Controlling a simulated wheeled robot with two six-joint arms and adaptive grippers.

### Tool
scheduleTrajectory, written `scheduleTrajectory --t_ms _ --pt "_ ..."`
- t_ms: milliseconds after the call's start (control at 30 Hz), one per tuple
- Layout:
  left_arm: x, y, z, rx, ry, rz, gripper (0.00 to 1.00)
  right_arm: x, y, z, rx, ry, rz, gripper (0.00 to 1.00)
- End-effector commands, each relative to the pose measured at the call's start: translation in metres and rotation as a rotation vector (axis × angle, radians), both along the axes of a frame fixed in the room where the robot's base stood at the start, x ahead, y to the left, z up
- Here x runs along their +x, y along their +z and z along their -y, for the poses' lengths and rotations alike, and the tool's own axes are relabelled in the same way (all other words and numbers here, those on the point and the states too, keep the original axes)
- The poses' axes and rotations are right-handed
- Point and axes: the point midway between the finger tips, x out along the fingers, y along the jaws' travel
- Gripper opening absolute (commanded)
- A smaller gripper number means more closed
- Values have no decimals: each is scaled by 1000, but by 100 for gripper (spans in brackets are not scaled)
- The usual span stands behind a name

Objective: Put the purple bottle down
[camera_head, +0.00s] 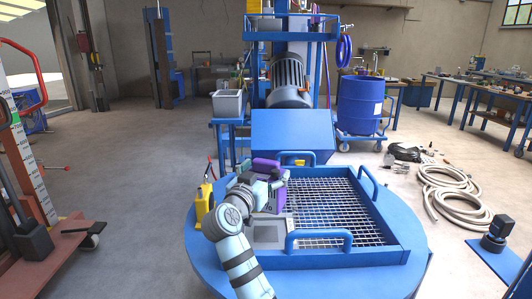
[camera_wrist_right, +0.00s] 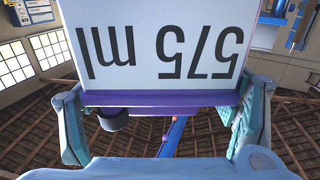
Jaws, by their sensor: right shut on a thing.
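The purple bottle (camera_head: 274,201) is upright at the left part of the blue round table, over the edge of the wire grid. Its purple cap (camera_head: 265,165) shows above my gripper. My right gripper (camera_head: 268,183) is shut on the bottle from the left. In the right wrist view my fingers (camera_wrist_right: 160,120) stand on both sides of the bottle (camera_wrist_right: 165,45), whose white label reads 575 ml upside down. I cannot tell whether the bottle's base touches anything, as my arm hides it. My left gripper is out of view.
The wire grid (camera_head: 335,211) in its blue frame has raised blue handles (camera_head: 319,238) around it. A grey plate (camera_head: 270,236) lies by the front left of the grid. A yellow container (camera_head: 204,206) stands at left. The blue mixer housing (camera_head: 292,134) rises behind. The grid's right side is clear.

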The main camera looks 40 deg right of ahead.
Motion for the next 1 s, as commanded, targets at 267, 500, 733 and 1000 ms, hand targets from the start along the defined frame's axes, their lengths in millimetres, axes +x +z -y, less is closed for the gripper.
scheduleTrajectory --t_ms 267,500,733,1000 --pt "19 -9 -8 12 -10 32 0 0 -39 -1 -5 1 6 20" --pt "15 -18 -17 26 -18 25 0 1 -75 -2 -4 3 7 20" --pt "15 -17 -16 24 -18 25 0 0 -74 -1 -5 2 7 20" --pt "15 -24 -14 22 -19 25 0 0 -80 -1 -4 2 8 20"
